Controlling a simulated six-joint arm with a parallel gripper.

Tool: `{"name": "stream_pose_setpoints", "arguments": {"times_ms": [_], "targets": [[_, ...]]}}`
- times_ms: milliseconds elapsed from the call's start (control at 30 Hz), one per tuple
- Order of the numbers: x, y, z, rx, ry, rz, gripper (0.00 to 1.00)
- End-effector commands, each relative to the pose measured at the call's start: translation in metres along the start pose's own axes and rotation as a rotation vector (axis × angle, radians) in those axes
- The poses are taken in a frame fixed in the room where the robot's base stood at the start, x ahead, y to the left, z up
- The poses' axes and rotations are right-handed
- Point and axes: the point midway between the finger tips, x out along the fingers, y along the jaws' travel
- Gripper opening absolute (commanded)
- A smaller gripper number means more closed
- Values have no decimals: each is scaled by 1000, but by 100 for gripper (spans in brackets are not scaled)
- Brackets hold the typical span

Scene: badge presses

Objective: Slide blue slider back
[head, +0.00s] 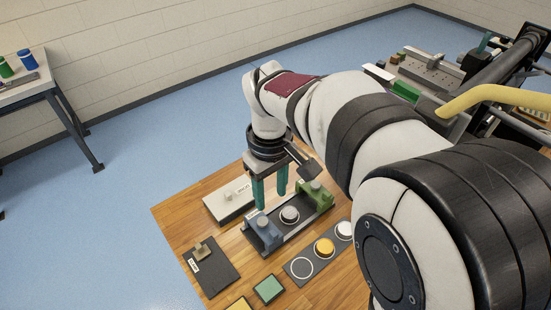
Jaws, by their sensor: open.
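The blue slider (265,236) sits at the left end of a dark press base (290,238). It is a blue block with a small grey knob on top. A green block (316,195), also with a knob, stands at the right end of the base. A round grey-mauve badge piece (290,215) lies between the two blocks. My gripper (270,200) points down with two teal fingers spread apart and nothing between them. In the picture the fingertips are just above and behind the blue slider. I cannot tell whether the left finger touches it.
A white box (226,206) stands left of the press. A dark plate with a tan block (211,272) lies front left. A grey strip (313,261) bears a yellow disc (324,248) and a white disc. A green square (268,288) lies in front. My arm covers the right side.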

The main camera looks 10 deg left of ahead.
Motion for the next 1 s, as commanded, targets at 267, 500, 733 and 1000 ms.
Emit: {"name": "stream_pose_setpoints", "arguments": {"times_ms": [267,500,733,1000], "targets": [[-4,0,0,0,0,0,50],[-21,0,0,1,2,1,50],[-47,0,-1,0,3,2,50],[-72,0,0,1,0,0,50]]}}
